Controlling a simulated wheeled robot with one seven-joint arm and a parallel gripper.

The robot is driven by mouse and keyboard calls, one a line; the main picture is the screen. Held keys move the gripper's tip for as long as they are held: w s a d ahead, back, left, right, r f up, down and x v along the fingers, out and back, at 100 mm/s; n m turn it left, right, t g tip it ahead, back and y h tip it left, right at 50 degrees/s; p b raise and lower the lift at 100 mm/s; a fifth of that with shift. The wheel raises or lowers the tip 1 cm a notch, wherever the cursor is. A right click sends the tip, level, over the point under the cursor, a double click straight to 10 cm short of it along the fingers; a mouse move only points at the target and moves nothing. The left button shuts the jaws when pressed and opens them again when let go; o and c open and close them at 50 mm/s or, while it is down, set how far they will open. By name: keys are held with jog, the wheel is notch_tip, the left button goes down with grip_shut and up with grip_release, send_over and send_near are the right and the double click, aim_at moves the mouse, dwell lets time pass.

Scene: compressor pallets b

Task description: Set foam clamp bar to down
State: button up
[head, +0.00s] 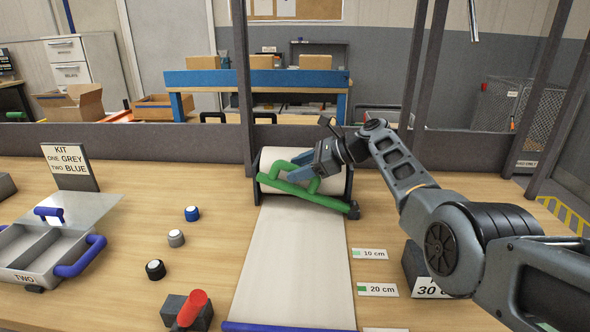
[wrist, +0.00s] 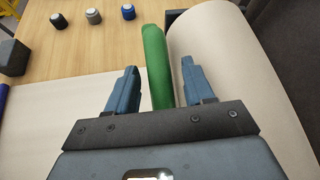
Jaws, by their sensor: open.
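The foam clamp bar (head: 325,201) is a green bar with a raised green handle, lying across the front of a cream foam roll (head: 279,156) in a dark stand in the head view. A cream foam sheet (head: 293,260) runs from the roll toward me over the table. My gripper (head: 287,170) is at the bar's handle. In the wrist view a green length of the bar (wrist: 154,50) passes between the two blue fingers of my gripper (wrist: 159,72), with gaps on both sides. The fingers are open. My gripper partly hides the handle and roll in the head view.
Left of the sheet stand several small capped jars (head: 192,213) and a red-handled block (head: 190,310). A divided tray (head: 30,280) with blue handles and a kit sign (head: 70,166) are farther left. Length labels (head: 370,254) lie right of the sheet.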

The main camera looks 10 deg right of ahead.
jog(key=v, duration=0.6)
jog(key=shift+s+d, duration=0.1)
